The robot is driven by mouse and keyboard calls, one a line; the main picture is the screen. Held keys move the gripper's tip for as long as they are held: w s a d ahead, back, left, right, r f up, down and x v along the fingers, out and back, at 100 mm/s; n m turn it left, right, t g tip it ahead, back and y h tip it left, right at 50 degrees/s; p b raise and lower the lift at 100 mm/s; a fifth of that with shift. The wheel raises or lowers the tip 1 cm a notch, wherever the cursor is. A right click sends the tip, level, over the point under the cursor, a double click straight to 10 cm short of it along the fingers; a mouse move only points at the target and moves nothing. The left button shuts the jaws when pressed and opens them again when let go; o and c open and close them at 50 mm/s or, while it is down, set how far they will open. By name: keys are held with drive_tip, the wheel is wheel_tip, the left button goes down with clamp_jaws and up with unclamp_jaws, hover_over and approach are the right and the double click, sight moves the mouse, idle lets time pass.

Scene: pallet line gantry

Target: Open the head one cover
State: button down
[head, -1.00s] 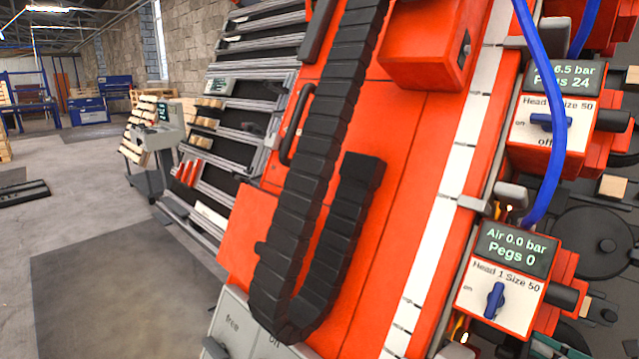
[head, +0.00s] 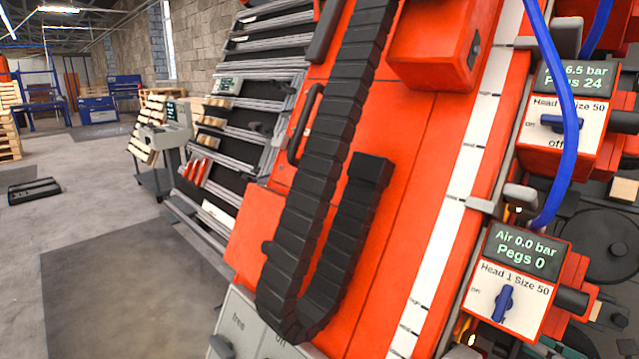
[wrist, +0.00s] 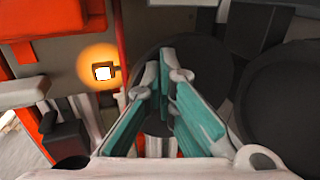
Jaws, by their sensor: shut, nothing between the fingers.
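The head one unit (head: 513,283) is a red box at the lower right of the head view. Its display reads "Air 0.0 bar, Pegs 0", and its white plate reads "Head 1 Size 50". A blue knob (head: 503,304) on the plate stands nearly upright, pointing away from "on". I cannot make out which part is its cover. My gripper (wrist: 168,72) shows in the wrist view with teal fingers shut and empty, in front of a dark round part (wrist: 185,80). I cannot tell if the fingertips touch it.
A second head unit (head: 568,118) above reads 6.5 bar and Pegs 24, with a blue hose (head: 566,150) running past it. A black cable chain (head: 310,190) lies over the orange gantry panel (head: 400,190). A glowing lamp (wrist: 103,72) is left of my fingers.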

drive_tip(key=p+v, duration=0.4)
drive_tip(key=v, duration=0.4)
drive_tip(key=shift+s+r, duration=0.15)
drive_tip(key=shift+s, duration=0.2)
idle(2.0)
idle(0.3)
